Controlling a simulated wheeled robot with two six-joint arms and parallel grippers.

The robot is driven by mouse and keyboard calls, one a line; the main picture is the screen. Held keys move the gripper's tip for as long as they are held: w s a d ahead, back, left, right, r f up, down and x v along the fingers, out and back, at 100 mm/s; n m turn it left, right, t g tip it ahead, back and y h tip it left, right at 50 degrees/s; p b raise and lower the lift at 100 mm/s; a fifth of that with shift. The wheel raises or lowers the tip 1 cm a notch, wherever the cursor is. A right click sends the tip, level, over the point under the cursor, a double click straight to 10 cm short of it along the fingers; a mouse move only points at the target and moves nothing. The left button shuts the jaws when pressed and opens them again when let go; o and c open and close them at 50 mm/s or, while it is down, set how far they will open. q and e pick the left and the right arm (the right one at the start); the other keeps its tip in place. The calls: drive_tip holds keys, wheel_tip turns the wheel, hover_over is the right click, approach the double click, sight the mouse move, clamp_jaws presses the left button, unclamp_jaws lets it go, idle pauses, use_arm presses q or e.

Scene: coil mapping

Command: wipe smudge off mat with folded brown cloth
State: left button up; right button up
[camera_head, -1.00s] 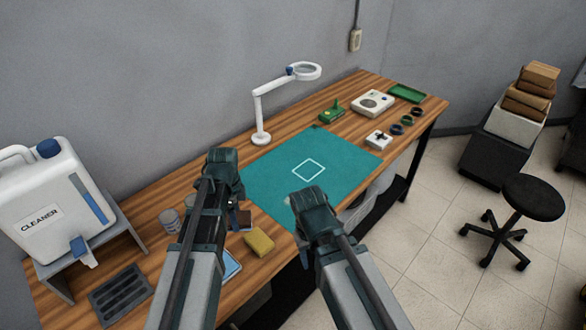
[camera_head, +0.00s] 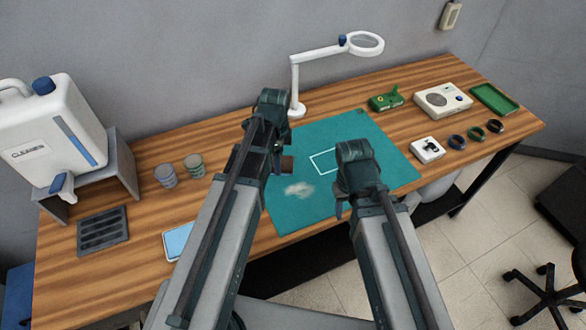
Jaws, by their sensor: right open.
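The teal mat (camera_head: 385,145) lies on the wooden bench, with a white square outline on it. A pale smudge (camera_head: 298,190) shows on the mat's near left part. My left gripper (camera_head: 281,172) is over the mat just behind the smudge. The folded brown cloth (camera_head: 287,165) shows as a small brown patch at its jaws and moves with it; the jaws themselves are mostly hidden by my arm. My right gripper (camera_head: 343,208) is open and empty at the mat's front right side, right of the smudge.
A white magnifier lamp (camera_head: 296,85) stands behind the mat. A cleaner jug (camera_head: 50,135) on a grey stand, a dark slotted tray (camera_head: 103,230), small round tins (camera_head: 166,176) and a light blue pad (camera_head: 178,242) are left. A white box (camera_head: 428,149) and rings (camera_head: 457,143) are right.

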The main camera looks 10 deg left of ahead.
use_arm(q)
drive_tip(key=s+d+n, duration=0.2)
drive_tip(key=s+n, duration=0.1)
drive_tip(key=s+d+n, duration=0.1)
drive_tip(key=n, duration=0.1)
drive_tip(key=shift+s+f+b, duration=0.3)
drive_tip(key=shift+f+b, duration=0.05)
drive_tip(key=shift+f, duration=0.05)
drive_tip(key=shift+f, duration=0.1)
